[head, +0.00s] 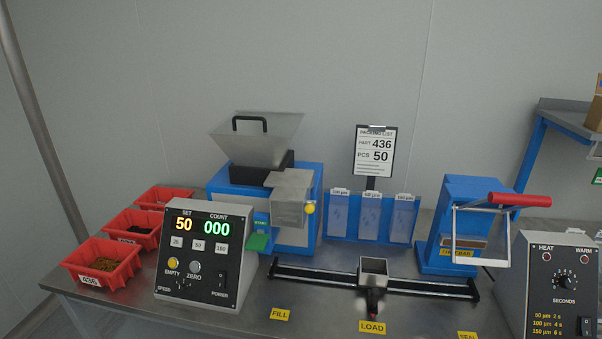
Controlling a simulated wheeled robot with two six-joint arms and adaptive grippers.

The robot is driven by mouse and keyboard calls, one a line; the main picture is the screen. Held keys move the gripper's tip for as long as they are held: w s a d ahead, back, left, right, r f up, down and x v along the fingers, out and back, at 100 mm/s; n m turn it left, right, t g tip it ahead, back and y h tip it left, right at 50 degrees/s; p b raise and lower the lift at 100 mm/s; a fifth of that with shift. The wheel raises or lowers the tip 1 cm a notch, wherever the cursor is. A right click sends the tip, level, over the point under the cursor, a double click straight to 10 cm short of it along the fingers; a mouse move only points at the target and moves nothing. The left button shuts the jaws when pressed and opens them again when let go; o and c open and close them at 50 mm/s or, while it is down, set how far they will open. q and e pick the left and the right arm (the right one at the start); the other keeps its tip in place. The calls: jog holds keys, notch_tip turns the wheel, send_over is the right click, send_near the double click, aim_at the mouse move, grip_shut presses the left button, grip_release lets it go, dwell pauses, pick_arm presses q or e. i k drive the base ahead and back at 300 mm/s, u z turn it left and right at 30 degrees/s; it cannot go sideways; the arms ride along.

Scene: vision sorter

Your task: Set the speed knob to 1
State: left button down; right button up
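The speed knob (182,285) is a small dark knob low on the sloped front of the grey counter box (208,258), beside the SPEED label. Its pointer and numbers are too small to read. The counter box shows SET 50 in yellow and COUNT 000 in green. Below are buttons marked 25, 50 and 100, a yellow EMPTY button (173,262), a grey ZERO button (195,267) and a POWER switch (221,281). Neither of my grippers is in view.
Red bins (100,262) stand left of the box. Behind it is a blue feeder with a hopper (254,140). A rail (425,287) with a cup lies to the right, then a blue sealer (475,200) and a heat box (560,280). The table front is mostly clear.

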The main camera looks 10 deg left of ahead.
aim_at(181, 288)
jog(key=u, duration=1.3)
jog(key=k, duration=1)
jog(key=z, duration=0.95)
jog(key=i, duration=1.3)
jog(key=u, duration=0.25)
